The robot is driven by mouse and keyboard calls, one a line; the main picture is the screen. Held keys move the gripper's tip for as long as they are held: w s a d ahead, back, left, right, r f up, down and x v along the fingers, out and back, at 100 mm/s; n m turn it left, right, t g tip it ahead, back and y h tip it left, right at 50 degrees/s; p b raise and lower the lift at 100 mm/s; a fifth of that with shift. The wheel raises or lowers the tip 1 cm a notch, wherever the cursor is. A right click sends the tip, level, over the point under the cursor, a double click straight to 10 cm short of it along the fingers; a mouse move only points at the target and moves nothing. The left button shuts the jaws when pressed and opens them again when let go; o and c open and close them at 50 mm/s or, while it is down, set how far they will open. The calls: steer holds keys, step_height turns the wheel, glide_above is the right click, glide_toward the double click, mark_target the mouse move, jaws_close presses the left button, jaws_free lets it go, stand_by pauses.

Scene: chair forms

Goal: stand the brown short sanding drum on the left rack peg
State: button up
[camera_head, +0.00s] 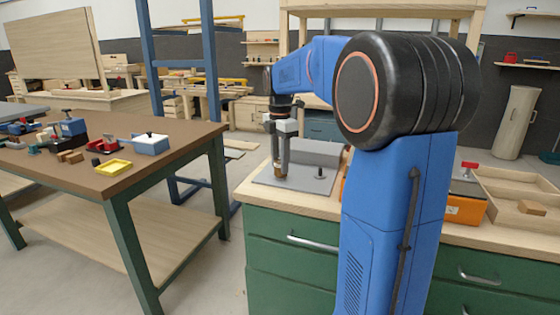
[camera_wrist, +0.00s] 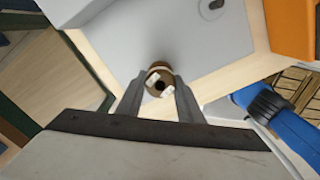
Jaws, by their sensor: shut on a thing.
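The brown short sanding drum (camera_wrist: 154,75) is held between the two fingertips of my gripper (camera_wrist: 158,84) in the wrist view, its round end with a dark centre hole facing the camera. In the head view my gripper (camera_head: 281,168) points down over the left part of the grey rack plate (camera_head: 299,184), low and close to it. A dark peg (camera_head: 320,172) stands bare on the right of the plate; it also shows at the top of the wrist view (camera_wrist: 215,5). The left peg is not visible. I cannot tell whether the drum touches the plate.
A grey block (camera_head: 316,152) stands behind the plate. An orange item (camera_wrist: 291,25) lies near the plate's side. A wooden tray (camera_head: 510,211) holding a small block is at the right. A brown-topped table (camera_head: 150,172) with assorted tools stands at the left, across a floor gap.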

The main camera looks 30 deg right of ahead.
steer(key=shift+f, duration=0.35)
steer(key=o, duration=1.7)
steer(key=shift+r, duration=0.1)
steer(key=shift+r, duration=3.45)
